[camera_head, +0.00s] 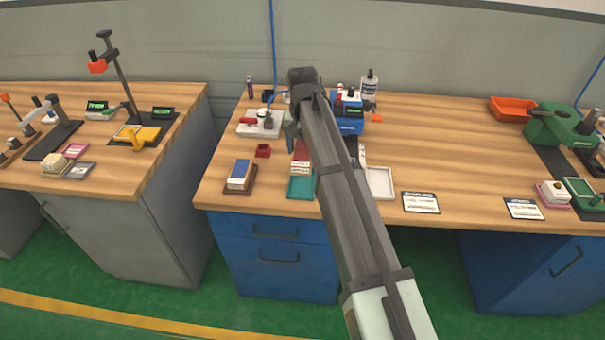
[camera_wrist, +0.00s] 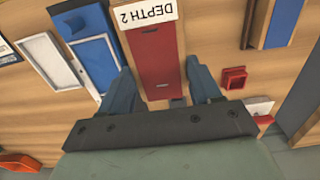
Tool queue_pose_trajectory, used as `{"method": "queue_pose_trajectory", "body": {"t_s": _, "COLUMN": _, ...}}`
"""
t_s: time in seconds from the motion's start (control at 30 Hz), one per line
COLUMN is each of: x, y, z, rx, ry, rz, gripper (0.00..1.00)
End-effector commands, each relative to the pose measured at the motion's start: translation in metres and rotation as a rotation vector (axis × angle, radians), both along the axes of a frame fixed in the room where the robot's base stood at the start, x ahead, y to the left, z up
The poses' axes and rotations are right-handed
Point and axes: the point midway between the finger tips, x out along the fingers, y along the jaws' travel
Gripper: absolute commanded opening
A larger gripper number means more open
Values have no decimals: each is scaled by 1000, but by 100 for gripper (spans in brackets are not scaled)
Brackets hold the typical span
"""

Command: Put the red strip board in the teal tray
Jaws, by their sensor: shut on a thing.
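The red strip board (camera_wrist: 152,58) lies between my two fingers in the wrist view, with a white label reading DEPTH 2 at its far end. My gripper (camera_wrist: 161,78) is shut on it, one finger at each side. In the head view the red board (camera_head: 300,151) shows beside my arm, just behind the teal tray (camera_head: 301,187). My arm covers part of this area, and I cannot tell if the board is clear of the table. The teal tray looks empty and is not visible in the wrist view.
A small red box (camera_head: 263,151) and a blue-and-white block on a brown base (camera_head: 240,177) stand to the left. A white tray (camera_head: 380,184) is right of my arm, with a label card (camera_head: 421,202) beyond it. Bottles and a blue device (camera_head: 348,120) stand behind.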

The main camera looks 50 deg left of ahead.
Motion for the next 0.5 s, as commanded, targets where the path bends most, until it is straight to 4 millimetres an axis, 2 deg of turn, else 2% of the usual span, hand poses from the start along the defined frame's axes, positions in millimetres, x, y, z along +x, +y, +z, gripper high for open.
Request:
{"method": "queue_pose_trajectory", "body": {"t_s": 0.2, "x": 0, "y": -1, "z": -36, "rx": -2, "ry": 1, "rz": 1, "gripper": 25}}
{"method": "queue_pose_trajectory", "body": {"t_s": 0.5, "x": 0, "y": -1, "z": -61, "rx": -1, "ry": 1, "rz": 1, "gripper": 25}}
